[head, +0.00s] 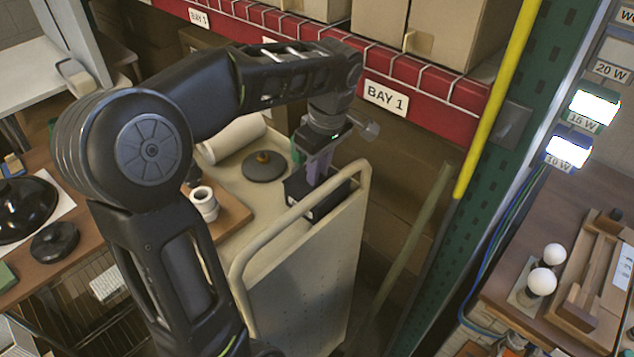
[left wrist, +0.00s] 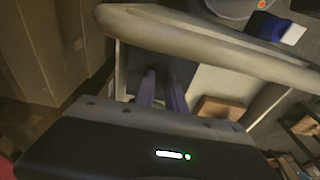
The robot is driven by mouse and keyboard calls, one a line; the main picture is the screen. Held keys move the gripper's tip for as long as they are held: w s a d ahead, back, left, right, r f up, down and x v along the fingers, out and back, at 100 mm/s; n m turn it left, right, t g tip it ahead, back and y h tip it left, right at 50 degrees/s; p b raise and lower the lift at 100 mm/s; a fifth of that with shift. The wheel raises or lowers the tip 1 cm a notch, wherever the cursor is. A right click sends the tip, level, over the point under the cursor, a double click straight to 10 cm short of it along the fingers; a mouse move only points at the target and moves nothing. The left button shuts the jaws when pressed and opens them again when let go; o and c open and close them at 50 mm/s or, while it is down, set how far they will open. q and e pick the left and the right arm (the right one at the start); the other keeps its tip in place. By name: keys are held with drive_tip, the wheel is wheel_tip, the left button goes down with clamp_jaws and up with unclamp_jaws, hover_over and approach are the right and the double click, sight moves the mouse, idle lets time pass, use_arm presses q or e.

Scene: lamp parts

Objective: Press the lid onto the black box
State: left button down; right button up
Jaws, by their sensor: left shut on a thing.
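The black box (head: 325,203) stands at the near right corner of the cream cart top in the head view, close to the raised rail. My left gripper (head: 318,174) points down at it from above, with its fingers shut at the top of the box on what looks like the lid. The lid itself is mostly hidden by the fingers, and I cannot tell whether it sits flush. In the left wrist view, the two purple-grey fingers (left wrist: 162,92) reach down behind the gripper body. My right gripper is not in view.
The cart rail (head: 295,212) runs close beside the box and crosses the left wrist view (left wrist: 205,42). A grey disc with a brass knob (head: 264,167), a white roll (head: 232,139) and a white ring-shaped part (head: 205,205) are nearby. Red shelving (head: 430,97) stands behind.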

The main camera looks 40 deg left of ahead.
use_arm(q)
drive_tip(key=shift+f, duration=0.2)
drive_tip(key=c, duration=1.3)
unclamp_jaws()
